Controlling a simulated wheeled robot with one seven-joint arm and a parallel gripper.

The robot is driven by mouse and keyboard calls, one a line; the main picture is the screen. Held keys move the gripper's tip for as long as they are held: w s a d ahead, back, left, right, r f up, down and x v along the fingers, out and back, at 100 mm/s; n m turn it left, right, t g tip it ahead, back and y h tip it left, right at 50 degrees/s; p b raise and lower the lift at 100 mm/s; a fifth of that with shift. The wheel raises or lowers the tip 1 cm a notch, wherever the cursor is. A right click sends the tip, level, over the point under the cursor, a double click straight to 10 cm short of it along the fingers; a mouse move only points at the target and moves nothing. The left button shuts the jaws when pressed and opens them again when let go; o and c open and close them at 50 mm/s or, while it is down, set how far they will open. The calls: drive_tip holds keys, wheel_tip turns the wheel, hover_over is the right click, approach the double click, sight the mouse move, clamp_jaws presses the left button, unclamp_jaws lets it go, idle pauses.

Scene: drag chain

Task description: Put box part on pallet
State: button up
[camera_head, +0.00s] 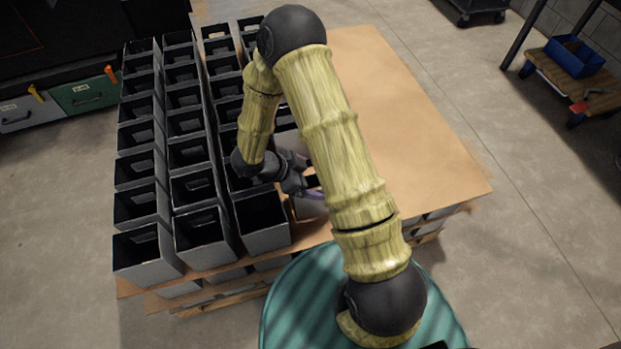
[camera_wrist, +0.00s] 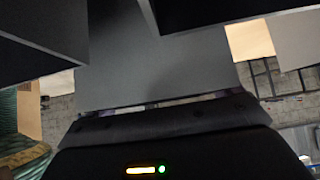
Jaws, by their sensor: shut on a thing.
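My gripper (camera_head: 303,180) is shut on a grey box part (camera_head: 308,207), partly hidden behind my arm in the head view. The held box is at the right edge of the rows of boxes, over or on the brown pallet sheet (camera_head: 420,150); I cannot tell whether it touches the sheet. In the wrist view a grey box wall (camera_wrist: 160,65) fills the middle, close to the gripper, and the fingertips cannot be made out. Several open-topped dark grey boxes, such as the front one (camera_head: 262,222), stand upright in rows on the left of the pallet.
The right half of the pallet sheet is bare. A lower layer of boxes shows under its front edge. A wooden cart with a blue bin (camera_head: 574,55) stands at the far right. Green and grey drawers (camera_head: 88,93) are at the left.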

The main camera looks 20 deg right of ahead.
drive_tip(key=shift+s+f, duration=0.1)
drive_tip(key=shift+f, duration=0.2)
drive_tip(key=shift+s+d+f, duration=0.1)
drive_tip(key=shift+f, duration=0.15)
drive_tip(key=o, duration=1.7)
drive_tip(key=shift+f, duration=0.1)
drive_tip(key=p+v, duration=0.1)
drive_tip(key=v, duration=0.3)
drive_tip(key=p+v, duration=0.1)
drive_tip(key=v, duration=0.4)
drive_tip(key=p+v, duration=0.1)
drive_tip(key=v, duration=0.3)
drive_tip(key=shift+w+d+r, duration=0.2)
drive_tip(key=shift+w+r, duration=0.05)
drive_tip(key=shift+r, duration=0.15)
